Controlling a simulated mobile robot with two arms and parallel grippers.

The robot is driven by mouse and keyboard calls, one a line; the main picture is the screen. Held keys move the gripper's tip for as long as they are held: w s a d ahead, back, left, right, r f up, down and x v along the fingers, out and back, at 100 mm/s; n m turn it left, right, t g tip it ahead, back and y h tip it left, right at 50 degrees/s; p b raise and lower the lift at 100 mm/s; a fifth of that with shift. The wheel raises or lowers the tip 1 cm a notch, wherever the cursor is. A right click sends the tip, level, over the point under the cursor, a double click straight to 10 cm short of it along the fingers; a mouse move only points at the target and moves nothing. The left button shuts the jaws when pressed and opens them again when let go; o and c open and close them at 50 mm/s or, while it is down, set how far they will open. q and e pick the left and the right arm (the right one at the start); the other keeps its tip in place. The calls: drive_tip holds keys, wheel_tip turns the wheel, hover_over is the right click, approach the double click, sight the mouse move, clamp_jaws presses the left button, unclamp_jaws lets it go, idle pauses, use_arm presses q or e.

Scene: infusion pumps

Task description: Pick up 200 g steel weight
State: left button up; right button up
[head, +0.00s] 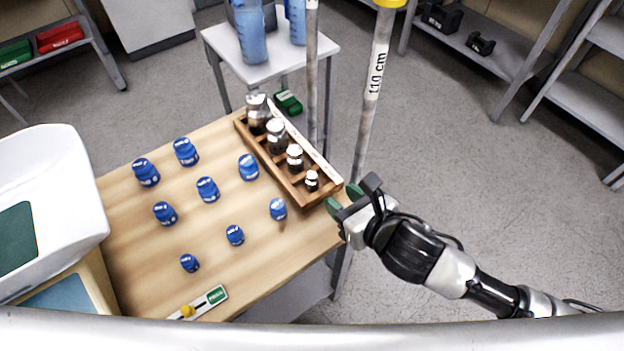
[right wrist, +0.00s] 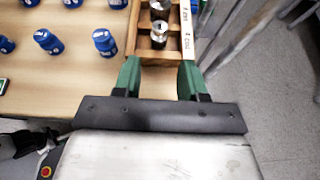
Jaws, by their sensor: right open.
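A row of steel weights stands in a wooden rack (head: 322,200) at the table's right edge, from the largest weight (head: 257,112) at the back to the smallest weight (head: 312,181) at the front. Between them stand two middle weights (head: 276,136) (head: 295,158). I cannot read which one is 200 g. My right gripper (head: 344,199) is open and empty, just off the rack's front end. In the right wrist view its green fingertips (right wrist: 159,76) point toward the smallest weight (right wrist: 159,36), which lies ahead and apart from them. My left gripper is not in view.
Upright poles (head: 370,110) rise close behind the rack and right gripper. A small side table (head: 325,55) with blue containers stands behind. A white scale-like device (head: 60,190) is at left.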

sight(315, 179)
drive_tip(key=b+x, duration=0.1)
drive_tip(key=x, duration=0.9)
drive_tip(key=shift+w+a, duration=0.25)
drive_tip(key=shift+w, duration=0.1)
clamp_jaws()
drive_tip(key=shift+r, duration=0.1)
